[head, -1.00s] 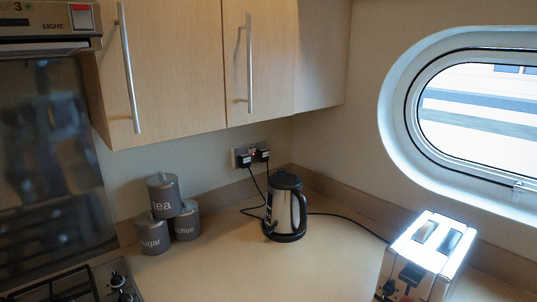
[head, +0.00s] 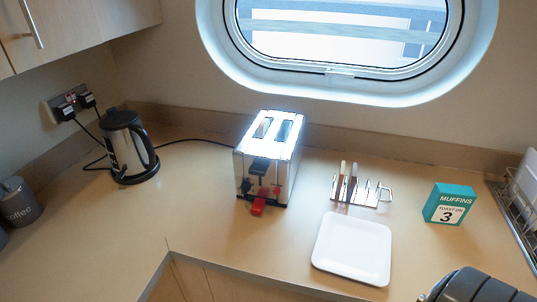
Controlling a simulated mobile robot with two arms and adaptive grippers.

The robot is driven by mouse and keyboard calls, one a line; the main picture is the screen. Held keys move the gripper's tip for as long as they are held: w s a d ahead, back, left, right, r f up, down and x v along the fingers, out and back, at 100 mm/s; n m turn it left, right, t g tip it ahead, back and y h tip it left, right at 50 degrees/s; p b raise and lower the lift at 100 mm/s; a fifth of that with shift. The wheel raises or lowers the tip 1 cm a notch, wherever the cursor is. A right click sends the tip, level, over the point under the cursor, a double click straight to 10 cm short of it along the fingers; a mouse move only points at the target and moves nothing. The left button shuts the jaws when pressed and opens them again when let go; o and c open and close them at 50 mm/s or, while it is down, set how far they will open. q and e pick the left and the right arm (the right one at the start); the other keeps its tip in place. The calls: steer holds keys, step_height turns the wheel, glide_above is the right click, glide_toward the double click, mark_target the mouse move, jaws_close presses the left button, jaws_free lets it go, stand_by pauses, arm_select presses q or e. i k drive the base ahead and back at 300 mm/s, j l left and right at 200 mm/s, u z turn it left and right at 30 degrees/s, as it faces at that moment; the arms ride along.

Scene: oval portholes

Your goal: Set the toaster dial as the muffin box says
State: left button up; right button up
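A shiny metal toaster (head: 267,150) stands on the counter below the oval window. Its two slots on top look dark, and a black lever (head: 260,167) shows on its front. A small red piece (head: 257,206) is low at the toaster's front; the dial and its setting are too small to read. The teal and white muffin box (head: 450,204) stands upright to the right, reading "MUFFINS", what looks like "TOAST ON", and a large 3. Neither gripper's fingers show. A dark grey rounded shape, seemingly part of my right arm, fills the bottom right corner.
A toast rack (head: 360,188) with slices stands right of the toaster. A white square plate (head: 352,248) lies in front of it. A kettle (head: 130,147) and coffee canister (head: 18,203) are left. A wire drainer (head: 512,215) is far right.

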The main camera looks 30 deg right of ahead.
mark_target(245, 187)
steer(key=z, duration=2.45)
steer(key=k+u, duration=0.15)
steer(key=k, duration=0.2)
steer(key=k+j+u, duration=0.2)
steer(key=k, duration=0.2)
